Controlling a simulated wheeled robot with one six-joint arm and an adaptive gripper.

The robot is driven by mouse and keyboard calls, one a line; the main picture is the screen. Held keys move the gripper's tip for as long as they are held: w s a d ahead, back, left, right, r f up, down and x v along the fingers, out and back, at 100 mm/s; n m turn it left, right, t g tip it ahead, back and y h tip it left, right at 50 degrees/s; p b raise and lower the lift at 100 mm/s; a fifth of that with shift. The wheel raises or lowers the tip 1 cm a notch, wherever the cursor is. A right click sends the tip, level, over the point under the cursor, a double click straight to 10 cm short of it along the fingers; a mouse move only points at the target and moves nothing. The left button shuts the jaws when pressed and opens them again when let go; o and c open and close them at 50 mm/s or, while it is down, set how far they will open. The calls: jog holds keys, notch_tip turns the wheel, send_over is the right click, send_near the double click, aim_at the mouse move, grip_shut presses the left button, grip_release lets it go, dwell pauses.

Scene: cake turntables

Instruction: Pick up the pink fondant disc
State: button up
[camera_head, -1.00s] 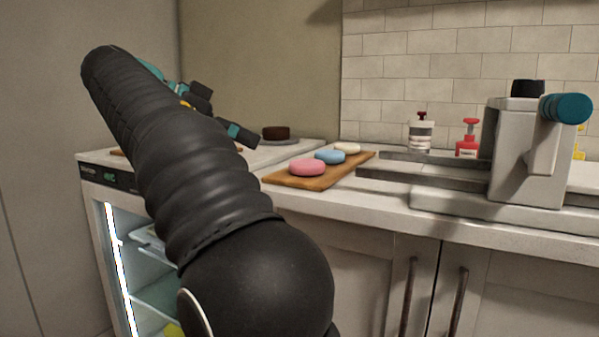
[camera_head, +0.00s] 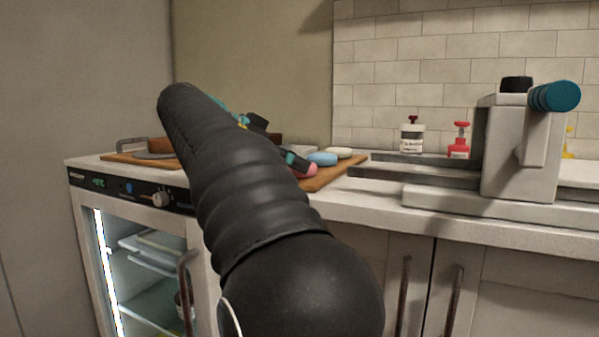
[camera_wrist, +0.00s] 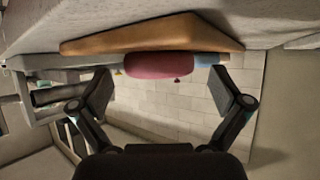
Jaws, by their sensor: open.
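The pink fondant disc (camera_wrist: 158,65) lies on the wooden board (camera_wrist: 150,40), which looks upside down in the wrist view. My gripper (camera_wrist: 168,92) is open, with its two fingers apart on either side of the disc's line and nothing between the pads. The disc appears beyond the fingertips; I cannot tell the exact gap. In the head view the pink disc (camera_head: 310,172) is mostly hidden behind my arm and gripper, at the near left end of the board (camera_head: 336,174). A blue disc (camera_head: 322,159) and a cream disc (camera_head: 338,152) lie behind it.
A grey machine with a teal knob (camera_head: 553,97) stands on the counter to the right. Bottles (camera_head: 411,138) stand near the tiled wall. A glass-door fridge (camera_head: 130,235) is at the left, with another wooden board (camera_head: 128,158) on top.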

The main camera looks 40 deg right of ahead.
jog(key=shift+s+d+f, duration=0.1)
jog(key=shift+d+f, duration=0.15)
jog(key=shift+d, duration=0.2)
jog(key=c, duration=1.2)
